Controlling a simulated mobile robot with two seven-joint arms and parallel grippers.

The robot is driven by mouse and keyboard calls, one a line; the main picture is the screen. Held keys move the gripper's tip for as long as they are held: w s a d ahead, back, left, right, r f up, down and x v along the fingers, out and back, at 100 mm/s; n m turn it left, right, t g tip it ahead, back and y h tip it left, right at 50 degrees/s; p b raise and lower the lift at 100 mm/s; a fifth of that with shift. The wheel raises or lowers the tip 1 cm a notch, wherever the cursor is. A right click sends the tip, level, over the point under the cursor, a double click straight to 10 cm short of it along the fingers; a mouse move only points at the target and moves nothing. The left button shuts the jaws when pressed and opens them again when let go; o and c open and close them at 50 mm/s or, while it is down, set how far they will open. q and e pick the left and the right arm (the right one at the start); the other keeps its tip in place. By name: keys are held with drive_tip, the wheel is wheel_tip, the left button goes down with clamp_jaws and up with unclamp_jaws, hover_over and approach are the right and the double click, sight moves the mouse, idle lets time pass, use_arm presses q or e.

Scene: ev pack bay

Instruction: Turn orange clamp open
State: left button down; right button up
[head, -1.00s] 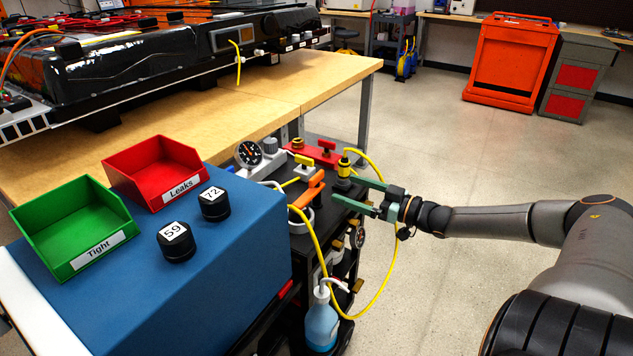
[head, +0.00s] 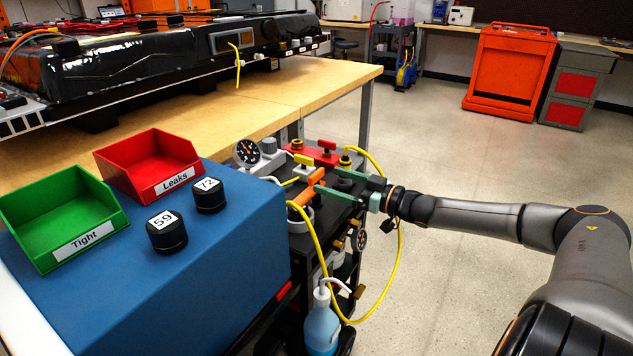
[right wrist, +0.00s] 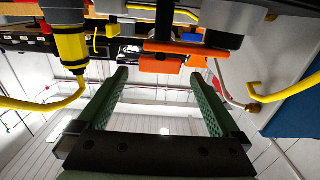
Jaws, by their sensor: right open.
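The orange clamp (head: 306,191) stands on the black cart beside the blue box, with its handle tilted up to the right. In the right wrist view the orange clamp (right wrist: 160,64) lies across the gap just beyond the fingertips. My right gripper (head: 330,181) comes in from the right and is open, with its fingertips close to the clamp's handle. Whether a finger touches the handle cannot be told. Nothing shows between the fingers (right wrist: 160,78) in the wrist view. My left gripper is out of view.
A yellow hose (head: 317,245) loops beside the clamp and hangs off the cart. A yellow fitting (right wrist: 71,45), a gauge (head: 247,152) and a red manifold (head: 326,158) crowd around it. The blue box (head: 200,270) stands left, carrying bins.

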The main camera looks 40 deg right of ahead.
sight(319, 177)
drive_tip(key=shift+w+a, duration=0.1)
drive_tip(key=shift+w, duration=0.25)
drive_tip(key=shift+b+x, duration=0.6)
drive_tip(key=shift+x, duration=1.6)
clamp_jaws()
